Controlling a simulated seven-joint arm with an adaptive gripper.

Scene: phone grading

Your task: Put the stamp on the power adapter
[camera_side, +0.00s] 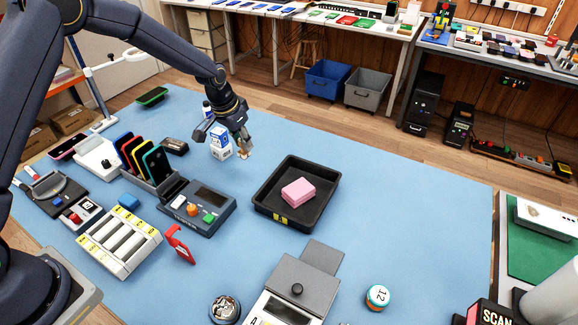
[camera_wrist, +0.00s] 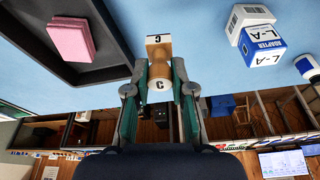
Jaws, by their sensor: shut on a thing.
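My gripper (camera_side: 240,142) is shut on a wooden stamp (camera_wrist: 159,68), which shows below its fingers in the side view (camera_side: 244,154). The stamp has a rounded handle and a block end, both marked "C". In the wrist view my gripper's fingers (camera_wrist: 158,90) press on both sides of the handle. A blue and white box labelled "ADAPTER" and "L-A" (camera_wrist: 263,46) is to the right of the stamp in the wrist view, apart from it. In the side view this box (camera_side: 220,142) stands on the blue table just left of my gripper. A white, grey-banded part (camera_wrist: 247,20) adjoins it.
A black tray (camera_side: 262,196) holding a pink block (camera_side: 298,191) lies right of my gripper. A bottle (camera_side: 207,108) stands behind the box. A grey device with coloured buttons (camera_side: 203,207) and a phone rack (camera_side: 150,177) are to the left. The table (camera_side: 390,200) right of the tray is clear.

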